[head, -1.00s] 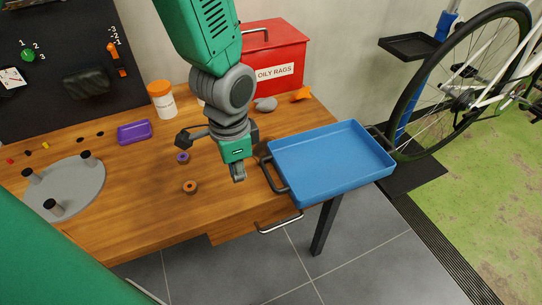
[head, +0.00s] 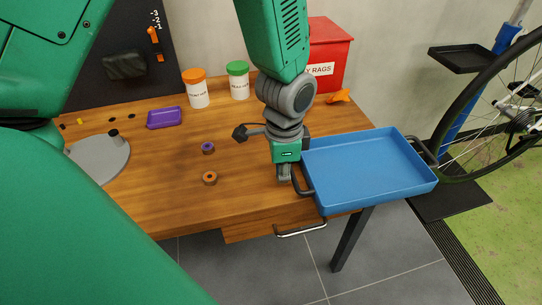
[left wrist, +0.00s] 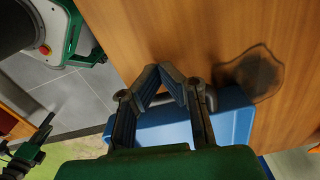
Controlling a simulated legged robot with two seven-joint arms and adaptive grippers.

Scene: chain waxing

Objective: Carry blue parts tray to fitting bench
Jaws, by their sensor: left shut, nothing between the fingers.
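The blue parts tray (head: 368,170) lies level at the right end of the wooden bench, reaching out past its edge. It is empty, with a dark handle (head: 303,184) at its left end and another (head: 423,151) at its right end. My left gripper (head: 285,178) points down just left of the left handle. In the left wrist view its fingers (left wrist: 172,76) meet at the tips with nothing between them, and the tray (left wrist: 235,112) and a handle show behind them. My right gripper is not seen. I cannot tell which surface is the fitting bench.
The wooden bench (head: 240,190) holds a purple box (head: 164,118), two lidded jars (head: 198,92), small rings (head: 209,178), a grey round plate (head: 100,158) and a red oily rags box (head: 330,55). A bicycle wheel and small black shelf (head: 462,58) stand right. Grey floor lies in front.

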